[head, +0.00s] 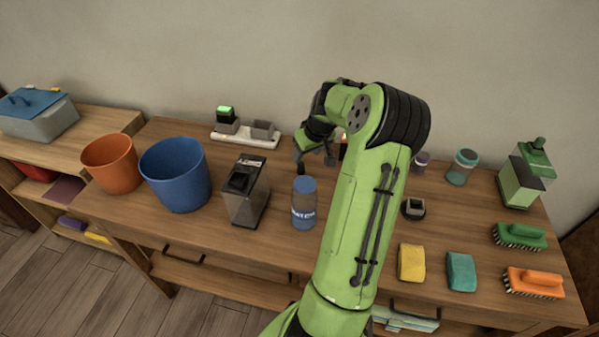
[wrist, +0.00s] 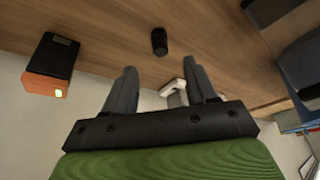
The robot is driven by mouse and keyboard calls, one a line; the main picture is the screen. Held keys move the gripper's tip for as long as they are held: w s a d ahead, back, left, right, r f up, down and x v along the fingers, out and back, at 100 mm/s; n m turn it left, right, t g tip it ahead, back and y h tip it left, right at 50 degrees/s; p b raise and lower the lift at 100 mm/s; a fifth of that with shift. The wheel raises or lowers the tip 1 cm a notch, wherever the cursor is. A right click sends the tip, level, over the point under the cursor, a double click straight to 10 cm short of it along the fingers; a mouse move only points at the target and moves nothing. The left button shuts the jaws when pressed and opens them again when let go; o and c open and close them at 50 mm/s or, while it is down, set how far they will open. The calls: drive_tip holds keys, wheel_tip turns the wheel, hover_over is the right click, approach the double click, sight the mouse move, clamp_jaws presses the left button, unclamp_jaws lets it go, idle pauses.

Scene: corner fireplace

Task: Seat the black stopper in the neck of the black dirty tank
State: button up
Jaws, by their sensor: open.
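The black dirty tank (head: 246,192) stands upright on the table, left of the blue-capped bottle, with a black top and smoky body. A dark body at the right edge of the wrist view (wrist: 302,70) appears to be the same tank. A small black cylinder, which looks like the black stopper (wrist: 159,42), is on the wooden table beyond my fingertips in the wrist view. I cannot pick it out in the head view, where my arm and gripper cover that area. My gripper (head: 315,166) is open and empty, apart from the stopper, behind the bottle. It also shows in the wrist view (wrist: 160,78).
A blue-capped bottle (head: 303,205) stands near my gripper. Blue (head: 176,178) and orange (head: 110,163) buckets stand left of the tank. A white base (head: 245,138) lies at the back. An orange block with a dark top (wrist: 48,70) is near the wall. Sponges and brushes lie right.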

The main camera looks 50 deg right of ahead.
sight(301, 163)
drive_tip(key=b+x, duration=0.2)
drive_tip(key=x, duration=0.4)
drive_tip(key=shift+w+d+f, duration=0.1)
drive_tip(key=shift+w+f, duration=0.15)
drive_tip(key=shift+r, duration=0.1)
drive_tip(key=shift+c, duration=0.3)
clamp_jaws()
